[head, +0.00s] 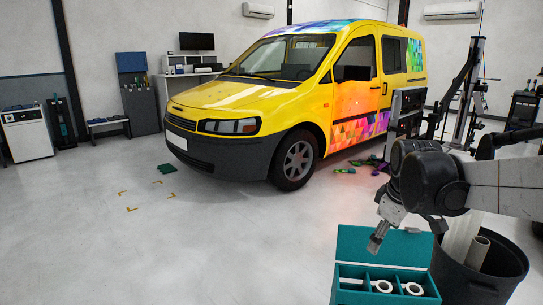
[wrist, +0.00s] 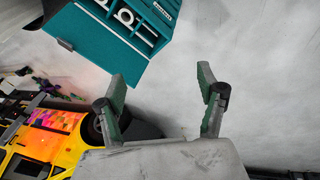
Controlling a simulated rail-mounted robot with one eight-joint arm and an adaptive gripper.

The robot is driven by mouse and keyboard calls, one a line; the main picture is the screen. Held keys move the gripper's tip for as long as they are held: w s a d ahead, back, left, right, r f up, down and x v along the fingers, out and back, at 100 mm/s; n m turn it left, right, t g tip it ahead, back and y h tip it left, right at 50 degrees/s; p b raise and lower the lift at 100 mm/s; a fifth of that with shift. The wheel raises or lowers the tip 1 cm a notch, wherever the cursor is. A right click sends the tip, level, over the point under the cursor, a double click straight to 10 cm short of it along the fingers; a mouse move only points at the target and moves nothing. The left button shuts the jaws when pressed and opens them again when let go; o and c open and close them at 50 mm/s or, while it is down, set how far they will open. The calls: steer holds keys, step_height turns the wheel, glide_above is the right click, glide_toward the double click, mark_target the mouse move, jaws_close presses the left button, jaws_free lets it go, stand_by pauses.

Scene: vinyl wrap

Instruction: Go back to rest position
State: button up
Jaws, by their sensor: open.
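My gripper (head: 377,240) hangs above the left part of the teal toolbox in the head view, tilted downward. In the wrist view its two green-edged fingers (wrist: 163,95) are spread apart, with only bare floor between the tips. The gripper is open and holds nothing. The teal toolbox (head: 365,243) has its lid raised and compartments with white ring-shaped items (head: 383,286). In the wrist view the toolbox (wrist: 95,45) lies at the upper left, apart from the fingers.
A dark bin (head: 490,287) with white rolls (head: 465,240) stands right of the toolbox. A yellow van (head: 265,95) with a colourful wrap stands behind. Scraps (head: 375,162) lie by its side. A stand (head: 408,108) is behind my arm. The floor at left is mostly clear.

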steer(key=s+a+f+m+t, duration=0.15)
steer(key=s+a+m, duration=0.25)
steer(key=s, duration=0.6)
steer(key=s+a+f+m+t, duration=0.15)
steer(key=s+a+m, duration=0.25)
steer(key=s, duration=0.7)
step_height(320, 180, up, 14)
steer(key=p, duration=1.3)
steer(key=shift+w+d+y, duration=0.2)
steer(key=shift+y, duration=0.1)
steer(key=shift+f, duration=0.1)
